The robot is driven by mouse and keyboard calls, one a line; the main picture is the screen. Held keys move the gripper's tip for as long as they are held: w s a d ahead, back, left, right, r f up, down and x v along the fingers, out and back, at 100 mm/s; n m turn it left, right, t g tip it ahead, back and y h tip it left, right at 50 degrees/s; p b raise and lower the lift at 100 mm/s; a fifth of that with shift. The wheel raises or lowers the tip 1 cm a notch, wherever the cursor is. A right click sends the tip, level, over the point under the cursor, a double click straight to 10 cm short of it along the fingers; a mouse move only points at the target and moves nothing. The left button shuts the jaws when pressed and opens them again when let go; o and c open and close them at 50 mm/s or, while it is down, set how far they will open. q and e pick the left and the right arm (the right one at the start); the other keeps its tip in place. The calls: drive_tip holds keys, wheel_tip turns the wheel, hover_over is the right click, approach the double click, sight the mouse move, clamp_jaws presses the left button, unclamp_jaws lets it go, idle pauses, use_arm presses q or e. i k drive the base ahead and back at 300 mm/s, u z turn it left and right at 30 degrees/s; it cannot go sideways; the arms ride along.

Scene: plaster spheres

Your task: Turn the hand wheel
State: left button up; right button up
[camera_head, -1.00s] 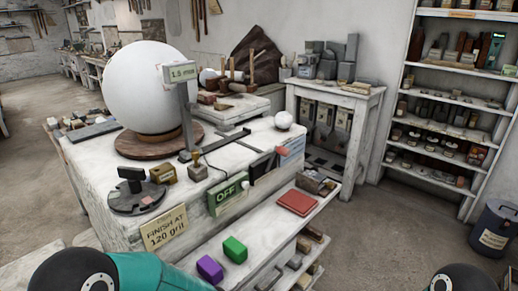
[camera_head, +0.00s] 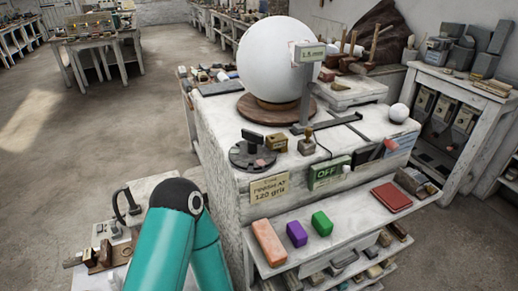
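A dark round disc with a black upright knob (camera_head: 251,155) lies flat on the left front corner of the white workbench top (camera_head: 228,122). It looks like the hand wheel, and a small pinkish piece shows at its front right. A teal arm of mine with a black joint rises at the lower left, left of the bench. Its gripper is outside the picture. My other arm and its gripper are also not in view. No gripper is seen touching the disc.
A large white sphere (camera_head: 277,60) stands on a wooden turntable behind the disc, with a grey gauge post (camera_head: 305,85) beside it. A green OFF box (camera_head: 329,172) is at the front edge. Coloured blocks (camera_head: 297,233) lie on the lower shelf. A small bench (camera_head: 150,190) stands left.

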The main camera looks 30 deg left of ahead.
sight(254, 151)
drive_tip(key=z, duration=0.4)
drive_tip(key=i, duration=0.2)
drive_tip(key=u, duration=2.2)
drive_tip(key=k, duration=0.55)
drive_tip(key=z, duration=0.2)
